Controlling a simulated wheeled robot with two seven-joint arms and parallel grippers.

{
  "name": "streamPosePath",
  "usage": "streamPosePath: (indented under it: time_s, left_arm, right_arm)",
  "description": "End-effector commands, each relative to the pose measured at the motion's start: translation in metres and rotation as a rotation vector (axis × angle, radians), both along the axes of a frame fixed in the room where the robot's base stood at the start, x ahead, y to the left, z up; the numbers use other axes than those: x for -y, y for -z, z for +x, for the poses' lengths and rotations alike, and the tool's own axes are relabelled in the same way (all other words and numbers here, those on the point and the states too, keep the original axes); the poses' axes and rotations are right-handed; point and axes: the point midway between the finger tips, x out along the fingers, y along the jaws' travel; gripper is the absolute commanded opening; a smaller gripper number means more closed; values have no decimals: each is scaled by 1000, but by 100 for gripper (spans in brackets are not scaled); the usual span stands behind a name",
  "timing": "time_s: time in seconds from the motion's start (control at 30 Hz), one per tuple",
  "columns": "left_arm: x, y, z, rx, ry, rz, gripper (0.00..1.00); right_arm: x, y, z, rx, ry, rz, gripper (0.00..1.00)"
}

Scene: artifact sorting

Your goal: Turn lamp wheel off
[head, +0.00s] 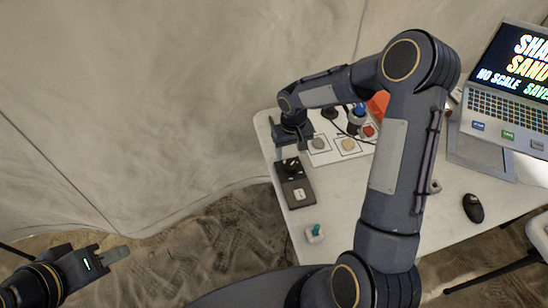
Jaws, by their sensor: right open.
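A dark control box (291,182) lies near the left edge of the white table. It has a black wheel-like knob (291,166) on its far part and a white switch (298,195) on its near part. I cannot tell from this view how the wheel is turned. My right gripper (279,153) is open, pointing down just beyond the knob at the table's left edge; whether it touches the box is unclear. My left gripper (117,255) is at the lower left, off the table and far from the box. Its jaw opening cannot be made out.
A white sheet with two stones (347,144) lies right of the box, partly behind my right arm. The front middle is mostly clear.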

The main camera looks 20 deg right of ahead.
Motion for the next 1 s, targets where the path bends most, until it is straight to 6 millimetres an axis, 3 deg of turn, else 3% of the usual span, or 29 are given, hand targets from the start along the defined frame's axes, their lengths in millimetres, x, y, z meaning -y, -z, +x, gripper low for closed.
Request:
streamPosePath:
  time_s: [0.4, 0.77, 1.0]
  left_arm:
    - [0, -9, 0, 0, 0, 0, 35]
    - [0, -9, 0, 0, 0, 0, 35]
    - [0, -9, 0, 0, 0, 0, 35]
  right_arm:
    - [0, 61, -2, -4, 0, 1, 57]
    - [0, 69, -1, -1, 0, 1, 57]
    - [0, 68, -1, -2, 0, 1, 29]
